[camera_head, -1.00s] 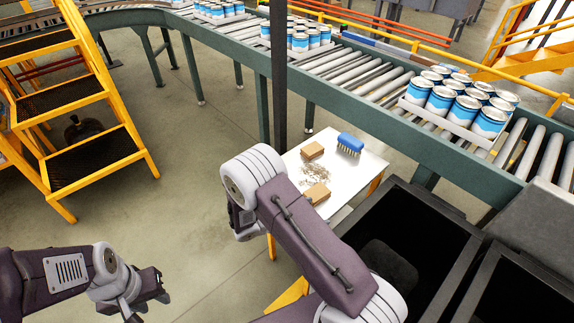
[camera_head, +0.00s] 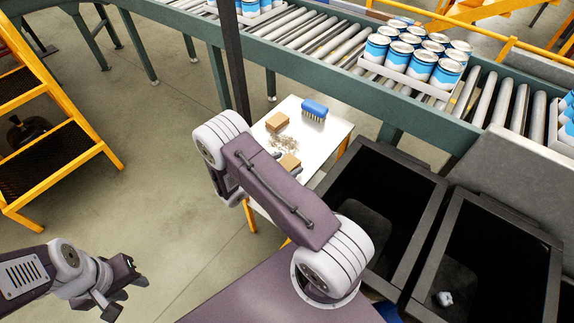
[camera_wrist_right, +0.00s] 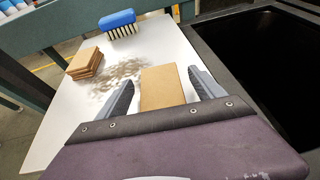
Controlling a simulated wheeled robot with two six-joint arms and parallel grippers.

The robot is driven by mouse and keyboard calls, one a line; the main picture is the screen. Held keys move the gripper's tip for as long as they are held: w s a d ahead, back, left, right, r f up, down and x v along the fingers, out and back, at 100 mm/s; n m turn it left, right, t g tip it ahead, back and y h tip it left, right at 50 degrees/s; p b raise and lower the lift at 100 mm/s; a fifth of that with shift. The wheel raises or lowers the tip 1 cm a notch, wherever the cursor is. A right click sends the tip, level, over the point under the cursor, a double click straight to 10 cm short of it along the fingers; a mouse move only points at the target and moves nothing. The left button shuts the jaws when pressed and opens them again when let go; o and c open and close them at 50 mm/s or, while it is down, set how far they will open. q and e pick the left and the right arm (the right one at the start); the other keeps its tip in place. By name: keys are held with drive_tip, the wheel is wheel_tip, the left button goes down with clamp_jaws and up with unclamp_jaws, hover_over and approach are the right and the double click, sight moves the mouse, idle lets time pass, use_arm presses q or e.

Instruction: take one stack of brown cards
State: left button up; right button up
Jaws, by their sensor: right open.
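Two stacks of brown cards lie on a small white table (camera_head: 318,135). The far stack (camera_head: 277,123) is also at left in the right wrist view (camera_wrist_right: 84,63), with several layers showing. The near stack (camera_head: 290,162) is partly hidden by my right arm in the head view. In the right wrist view this near stack (camera_wrist_right: 162,88) shows between the two grey fingers of my right gripper (camera_wrist_right: 160,92). That gripper is open, with a finger on either side; contact cannot be told. My left gripper (camera_head: 122,286) is at lower left, far from the table; its jaw state is unclear.
A blue brush (camera_head: 314,109) and loose brown debris (camera_head: 284,144) are on the table. Black bins (camera_head: 432,178) stand right of it. A roller conveyor (camera_head: 318,50) carrying blue-white cans (camera_head: 421,62) runs behind. A dark post (camera_head: 235,65) rises left of the table.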

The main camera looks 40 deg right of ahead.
sight(290, 161)
drive_tip(key=shift+x, duration=1.25)
drive_tip(key=shift+a, duration=0.15)
drive_tip(key=c, duration=1.4)
wheel_tip(290, 161, up, 4)
drive_tip(key=shift+r, duration=0.1)
drive_tip(key=s+d+r, duration=0.2)
drive_tip(key=s, duration=0.1)
drive_tip(key=s+d+r, duration=0.2)
drive_tip(key=s, duration=0.1)
drive_tip(key=s+d+r, duration=0.2)
drive_tip(key=s, duration=0.1)
drive_tip(key=shift+s+d+r, duration=0.2)
drive_tip(key=shift+d+r, duration=0.2)
